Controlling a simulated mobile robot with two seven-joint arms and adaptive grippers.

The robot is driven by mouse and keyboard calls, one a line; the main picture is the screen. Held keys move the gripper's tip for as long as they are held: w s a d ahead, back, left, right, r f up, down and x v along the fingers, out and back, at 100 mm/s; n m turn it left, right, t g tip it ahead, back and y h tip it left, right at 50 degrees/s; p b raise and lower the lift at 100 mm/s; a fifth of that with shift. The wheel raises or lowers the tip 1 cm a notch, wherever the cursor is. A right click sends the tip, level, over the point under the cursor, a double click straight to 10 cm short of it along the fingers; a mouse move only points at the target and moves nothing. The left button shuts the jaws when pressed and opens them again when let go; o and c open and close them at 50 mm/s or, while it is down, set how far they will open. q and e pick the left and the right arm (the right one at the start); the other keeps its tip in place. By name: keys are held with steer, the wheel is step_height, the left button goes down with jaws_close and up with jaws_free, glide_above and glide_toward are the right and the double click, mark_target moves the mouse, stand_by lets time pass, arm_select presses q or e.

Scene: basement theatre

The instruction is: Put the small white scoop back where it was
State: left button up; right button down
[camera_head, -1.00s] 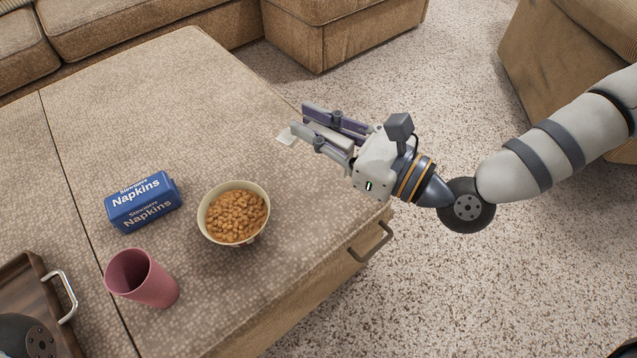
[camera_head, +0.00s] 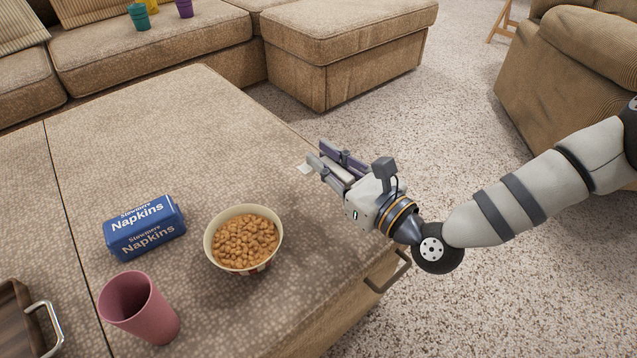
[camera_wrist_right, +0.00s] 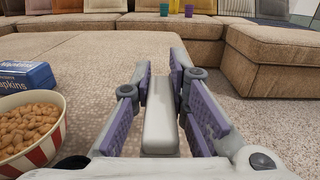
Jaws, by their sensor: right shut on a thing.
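My right gripper (camera_head: 318,152) is over the far right side of the big tan ottoman table (camera_head: 150,100). It is shut on the small white scoop (camera_wrist_right: 160,125). In the right wrist view the scoop's pale handle lies lengthwise between the purple finger pads. In the head view a small white end of the scoop (camera_head: 304,168) shows just past the fingers, close above the table top. I cannot tell whether it touches the surface. My left gripper is not in view.
A bowl of nuts (camera_head: 245,240), a blue napkin pack (camera_head: 145,228) and a pink cup (camera_head: 140,308) stand left of the gripper. A wooden tray (camera_head: 18,320) is at the lower left. Sofas surround the table. The table's far part is clear.

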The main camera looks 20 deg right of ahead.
mark_target(314, 171)
steer(key=shift+w+a+f, duration=0.1)
steer(key=shift+w+f, duration=0.15)
steer(key=shift+f, duration=0.15)
steer(key=shift+w+a+f+b, duration=0.15)
steer(key=shift+f+b, duration=0.35)
steer(key=shift+f, duration=0.5)
steer(key=shift+w+d+f+b, duration=0.1)
steer(key=shift+f+b, duration=0.4)
steer(key=shift+f, duration=0.45)
steer(key=c, duration=1.6)
jaws_free()
steer(key=shift+o, duration=0.2)
steer(key=shift+r, duration=0.1)
steer(key=shift+r, duration=0.25)
steer(key=p+v, duration=0.2)
steer(key=v, duration=1)
steer(key=shift+f+p, duration=0.1)
steer(key=shift+p, duration=0.25)
